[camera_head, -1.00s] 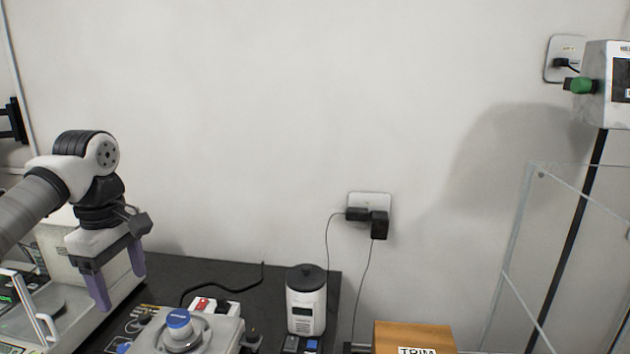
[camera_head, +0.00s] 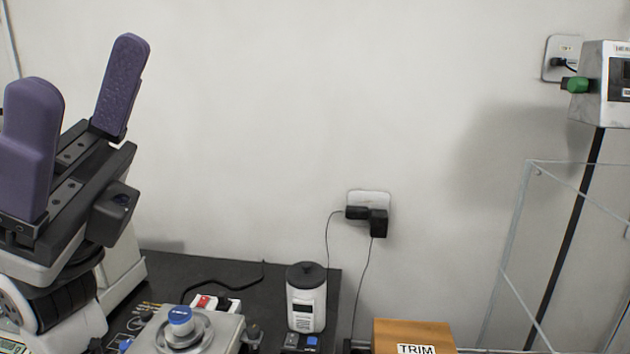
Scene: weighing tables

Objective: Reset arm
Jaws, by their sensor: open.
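My gripper (camera_head: 82,82) is close to the camera at the left of the head view. Its two purple fingers are wide apart and point upward. Nothing is between them, and it touches no object that I can see. The wrist below it is partly cut off by the left edge of the picture. The rest of my arm is out of view.
A black table (camera_head: 225,271) carries a grey device with a blue-capped knob (camera_head: 181,322) and a white grinder-like device (camera_head: 306,298). A wooden TRIM box (camera_head: 415,334) stands at the bottom. A clear panel (camera_head: 560,260) is at right.

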